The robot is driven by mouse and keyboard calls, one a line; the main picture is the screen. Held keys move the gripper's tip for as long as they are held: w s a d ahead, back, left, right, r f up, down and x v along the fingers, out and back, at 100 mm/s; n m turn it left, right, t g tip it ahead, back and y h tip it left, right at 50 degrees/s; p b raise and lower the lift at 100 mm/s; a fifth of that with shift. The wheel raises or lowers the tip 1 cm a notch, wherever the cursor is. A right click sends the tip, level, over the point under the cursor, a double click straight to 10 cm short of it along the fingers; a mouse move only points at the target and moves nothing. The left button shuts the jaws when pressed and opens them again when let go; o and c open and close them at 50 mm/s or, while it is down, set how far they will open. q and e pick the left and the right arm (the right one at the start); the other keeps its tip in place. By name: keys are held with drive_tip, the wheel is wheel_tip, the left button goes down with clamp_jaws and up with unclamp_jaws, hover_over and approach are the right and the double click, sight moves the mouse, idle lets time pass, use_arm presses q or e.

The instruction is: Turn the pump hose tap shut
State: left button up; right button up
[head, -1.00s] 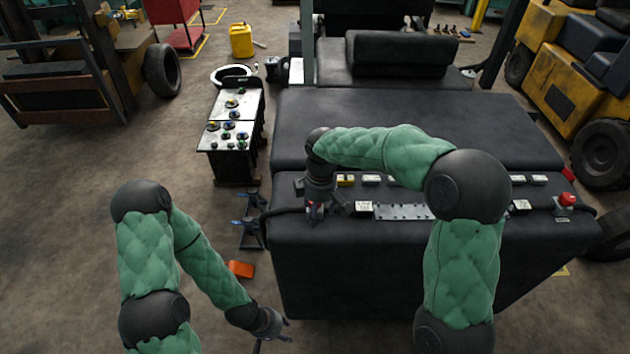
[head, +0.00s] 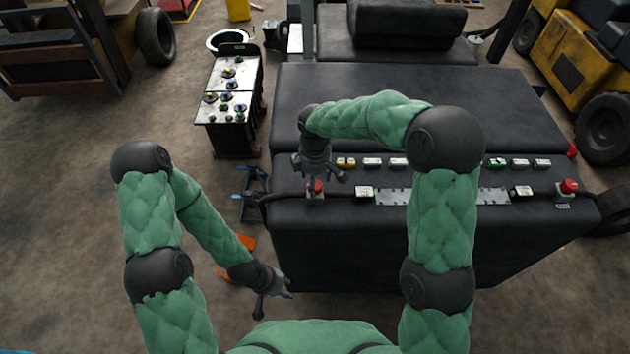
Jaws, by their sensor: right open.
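A small red-topped fitting (head: 315,186) sits on a grey base at the left end of the front ledge of the black machine body (head: 400,245). A dark hose line meets it there. It looks like the hose tap, but its turn position is too small to read. My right gripper (head: 325,178) is open and empty, close above and behind it, and partly overlaps it in the head view. I cannot tell whether they touch. My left gripper (head: 273,297) is low in front of the machine, its fingers apart and empty.
A similar red-topped fitting (head: 568,186) stands at the ledge's right end. Small labelled blocks (head: 522,192) line the ledge. A trolley with coloured knobs (head: 232,100) stands at the left. Blue-handled stands (head: 250,190) and an orange wedge (head: 247,242) are on the floor.

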drive_tip(key=shift+s+f, duration=0.15)
drive_tip(key=shift+f, duration=0.65)
drive_tip(key=c, duration=1.1)
